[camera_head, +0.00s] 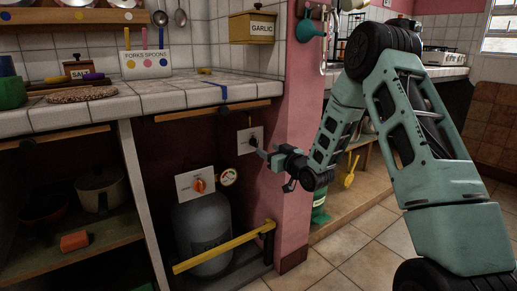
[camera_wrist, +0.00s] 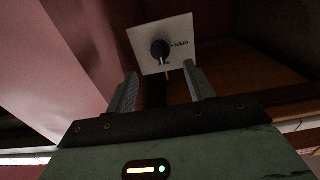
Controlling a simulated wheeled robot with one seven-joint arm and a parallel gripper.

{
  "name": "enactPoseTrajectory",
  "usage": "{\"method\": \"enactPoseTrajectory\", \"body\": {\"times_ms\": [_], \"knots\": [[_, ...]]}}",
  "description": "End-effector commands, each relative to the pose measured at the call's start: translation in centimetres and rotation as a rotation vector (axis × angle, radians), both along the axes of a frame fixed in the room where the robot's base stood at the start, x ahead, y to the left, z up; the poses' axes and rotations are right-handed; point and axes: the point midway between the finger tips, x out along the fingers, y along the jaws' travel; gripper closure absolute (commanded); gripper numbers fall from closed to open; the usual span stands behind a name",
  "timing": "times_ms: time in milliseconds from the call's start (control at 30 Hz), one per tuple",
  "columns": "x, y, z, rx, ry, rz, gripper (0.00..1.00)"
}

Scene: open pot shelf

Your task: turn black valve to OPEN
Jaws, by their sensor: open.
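The black valve (camera_wrist: 160,49) is a small dark knob on a white square plate (camera_wrist: 180,35) with printed words beside and below the knob. In the head view the black valve (camera_head: 253,142) sits on its plate on the wall under the counter, next to the pink pillar. My gripper (camera_head: 262,152) reaches toward it from the right. In the wrist view my gripper (camera_wrist: 162,88) is open and empty, with the knob beyond and between its fingers. The small print and the knob's exact setting are hard to read.
An orange valve (camera_head: 199,185) on another white plate and a gauge (camera_head: 228,176) are lower left, above a grey gas cylinder (camera_head: 203,235). A yellow bar (camera_head: 225,247) crosses in front of the cylinder. The tiled counter (camera_head: 170,93) overhangs the plate; the pink pillar (camera_head: 297,120) is close on the right.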

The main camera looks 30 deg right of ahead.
Motion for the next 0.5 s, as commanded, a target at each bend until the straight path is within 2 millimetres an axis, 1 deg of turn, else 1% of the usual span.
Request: {"method": "enactPoseTrajectory", "body": {"times_ms": [33,200,333,500], "knots": [[1.2,0.1,-0.2,-0.001,-0.002,0.002,0.47],[4.3,0.2,-0.2,0.000,-0.002,0.000,0.47],[5.9,0.3,-0.2,0.001,0.000,0.001,0.47],[7.0,0.3,-0.1,0.001,0.001,0.001,0.47]]}}
